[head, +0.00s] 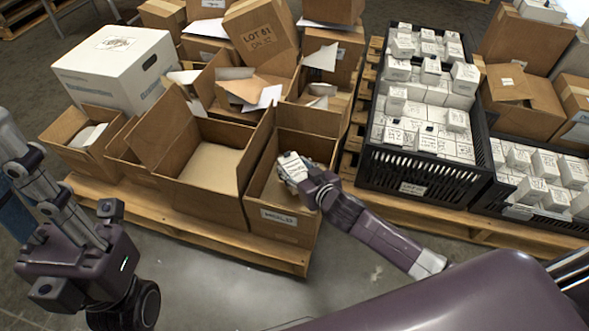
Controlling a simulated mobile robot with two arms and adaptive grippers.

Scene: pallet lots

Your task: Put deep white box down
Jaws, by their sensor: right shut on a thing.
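A small white box (291,166) with dark print is in my right gripper (300,182), inside the mouth of an open brown carton (284,226) with a label on its front. The gripper is shut on the box, tilted, and its wrist hides part of it. Whether the box touches the carton's floor or walls cannot be told. My left arm is at the left edge, but its fingers are not visible.
Another open carton (206,166) stands left of the labelled one, on a wooden pallet (200,225). A large white box (118,65) stands behind. Black crates (425,177) full of small white boxes stand at the right. Grey floor in front is clear.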

